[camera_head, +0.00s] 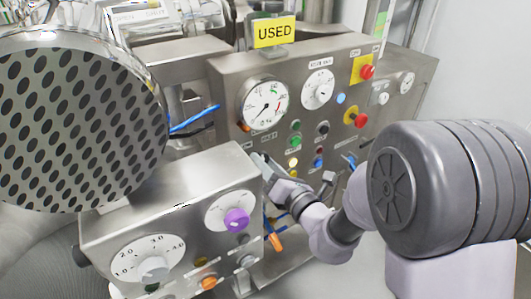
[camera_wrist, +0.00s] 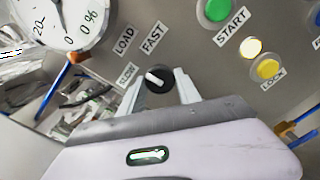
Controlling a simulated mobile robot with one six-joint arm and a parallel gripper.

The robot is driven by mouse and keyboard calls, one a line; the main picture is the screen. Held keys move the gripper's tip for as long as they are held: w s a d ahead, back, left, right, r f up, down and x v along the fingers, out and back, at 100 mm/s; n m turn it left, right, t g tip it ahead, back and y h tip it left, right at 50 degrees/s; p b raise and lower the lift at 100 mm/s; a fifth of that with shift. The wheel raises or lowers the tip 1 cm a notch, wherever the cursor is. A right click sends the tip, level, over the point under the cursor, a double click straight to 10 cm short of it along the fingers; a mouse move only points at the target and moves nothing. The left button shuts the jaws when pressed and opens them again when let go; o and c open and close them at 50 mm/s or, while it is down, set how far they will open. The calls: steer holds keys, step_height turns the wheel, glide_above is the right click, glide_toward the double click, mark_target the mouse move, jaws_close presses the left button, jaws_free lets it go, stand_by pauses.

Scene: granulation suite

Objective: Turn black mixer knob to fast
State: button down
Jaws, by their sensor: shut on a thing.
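The black mixer knob (camera_wrist: 158,79) sits on the grey panel in the wrist view, between the two fingers of my gripper (camera_wrist: 160,84). My gripper is shut on the knob. The knob's white pointer bar slants up and left. The SLOW label (camera_wrist: 127,75) is to the knob's left, and the FAST label (camera_wrist: 152,37) is above it. In the head view my gripper (camera_head: 262,163) reaches the lower left of the rear panel, and its fingers hide the knob there.
A LOAD label (camera_wrist: 124,40) and a gauge (camera_wrist: 55,20) lie left of FAST. A green START button (camera_wrist: 216,10) and a yellow LOCK button (camera_wrist: 267,68) are to the right. In the head view, a nearer box (camera_head: 165,220) with a purple knob (camera_head: 236,219) stands close left of my gripper.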

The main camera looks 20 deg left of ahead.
steer(key=m+p, duration=1)
steer(key=p, duration=0.1)
steer(key=shift+r, duration=0.1)
stand_by(0.4)
steer(key=c, duration=0.9)
jaws_free()
steer(key=shift+o, duration=0.2)
